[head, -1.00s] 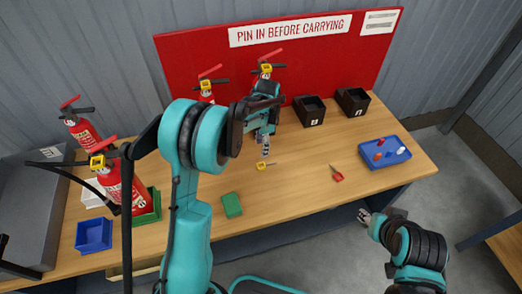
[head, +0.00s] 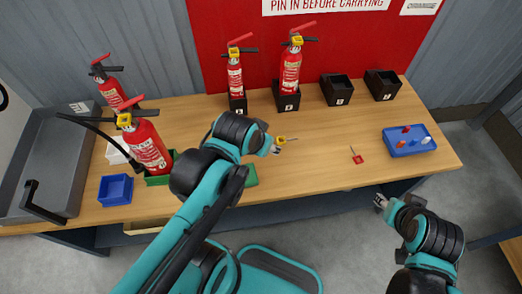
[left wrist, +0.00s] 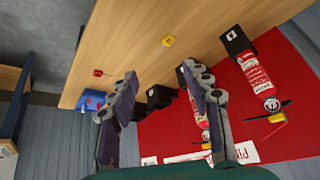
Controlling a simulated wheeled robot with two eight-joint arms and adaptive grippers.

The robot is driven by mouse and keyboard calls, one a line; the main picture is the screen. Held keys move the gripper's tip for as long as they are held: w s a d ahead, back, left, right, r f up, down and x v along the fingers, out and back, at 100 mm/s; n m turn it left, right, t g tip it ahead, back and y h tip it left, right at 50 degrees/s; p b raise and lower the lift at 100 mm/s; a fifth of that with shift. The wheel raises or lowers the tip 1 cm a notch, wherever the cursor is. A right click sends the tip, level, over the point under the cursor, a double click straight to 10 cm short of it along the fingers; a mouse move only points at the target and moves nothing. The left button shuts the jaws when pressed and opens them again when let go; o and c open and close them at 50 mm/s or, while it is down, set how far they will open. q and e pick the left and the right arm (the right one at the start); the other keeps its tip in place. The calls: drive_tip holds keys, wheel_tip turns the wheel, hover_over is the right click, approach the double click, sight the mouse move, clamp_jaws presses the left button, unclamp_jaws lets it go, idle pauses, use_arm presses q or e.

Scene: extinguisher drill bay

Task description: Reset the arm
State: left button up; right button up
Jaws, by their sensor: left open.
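My left gripper (head: 270,148) is open and empty, above the table's middle near a yellow tag with a pin (head: 281,140). Its two spread fingers show in the left wrist view (left wrist: 163,85), with nothing between them. My left arm's elbow covers part of the table and of a green block (head: 251,176). My right gripper (head: 380,202) is off the table's front edge, too small to tell open or shut. Two red extinguishers, one left (head: 235,72) and one right (head: 291,65), stand upright in black holders at the back.
Two empty black holders (head: 337,90) (head: 382,85) stand right of them. A red tag (head: 357,157) lies near a blue tray (head: 424,147) with small pieces. At left are two more extinguishers (head: 148,148) (head: 111,88), a blue bin (head: 116,190) and a grey tray (head: 35,165).

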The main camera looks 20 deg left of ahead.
use_arm(q)
drive_tip(key=shift+s+f+n+t, duration=0.2)
drive_tip(key=shift+s+f+n, duration=0.1)
drive_tip(key=shift+s, duration=0.25)
drive_tip(key=shift+s+f+n+t, duration=0.2)
drive_tip(key=shift+s+n, duration=0.1)
drive_tip(key=shift+s, duration=0.25)
drive_tip(key=shift+c, duration=0.4)
